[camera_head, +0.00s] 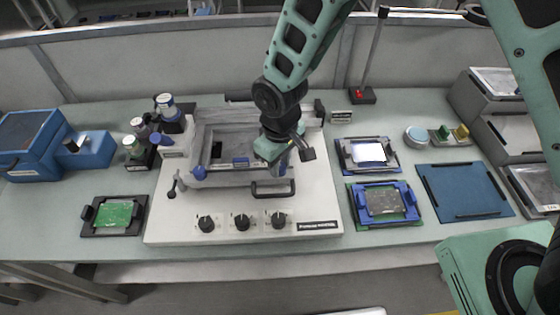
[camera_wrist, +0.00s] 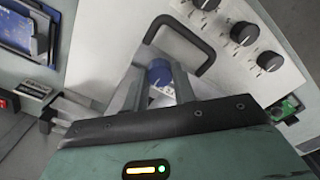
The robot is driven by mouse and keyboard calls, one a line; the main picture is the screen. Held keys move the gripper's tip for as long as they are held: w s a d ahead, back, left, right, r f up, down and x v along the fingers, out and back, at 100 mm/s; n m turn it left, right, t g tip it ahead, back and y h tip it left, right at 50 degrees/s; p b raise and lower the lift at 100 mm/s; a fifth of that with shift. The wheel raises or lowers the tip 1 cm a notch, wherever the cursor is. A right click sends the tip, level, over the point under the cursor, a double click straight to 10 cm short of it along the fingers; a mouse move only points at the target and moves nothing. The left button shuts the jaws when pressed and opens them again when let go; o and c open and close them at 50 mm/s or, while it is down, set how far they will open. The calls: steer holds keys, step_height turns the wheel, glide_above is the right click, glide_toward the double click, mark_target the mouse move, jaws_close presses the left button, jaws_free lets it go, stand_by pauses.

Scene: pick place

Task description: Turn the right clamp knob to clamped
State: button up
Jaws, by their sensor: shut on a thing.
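The right clamp knob (camera_wrist: 159,70) is blue and sits between my fingertips in the wrist view, near the black handle. My gripper (camera_head: 280,164) is over the right front corner of the printer's frame (camera_head: 226,178) in the head view. It points down, and its fingers (camera_wrist: 158,80) are shut on the knob. My gripper mostly hides this knob in the head view, so its turn angle cannot be told. The left clamp knob (camera_head: 199,173), also blue, is at the frame's left front corner.
The white machine base (camera_head: 325,205) has three black dials (camera_head: 242,222) along its front and a black handle (camera_head: 273,195) close to my gripper. Board trays (camera_head: 372,221) lie to the right, and a green board (camera_head: 114,214) lies to the left. Bottles (camera_head: 165,104) stand behind left.

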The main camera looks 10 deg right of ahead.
steer(key=o, duration=1)
step_height(320, 180, up, 18)
steer(key=b, duration=0.3)
steer(key=shift+f, duration=0.25)
steer(key=shift+s, duration=0.1)
steer(key=s+d, duration=0.5)
steer(key=s, duration=0.3)
steer(key=s+d+m, duration=0.1)
steer(key=s+d, duration=0.4)
steer(key=s, duration=0.4)
steer(key=shift+s+f+y, duration=0.25)
steer(key=shift+f+y, duration=0.05)
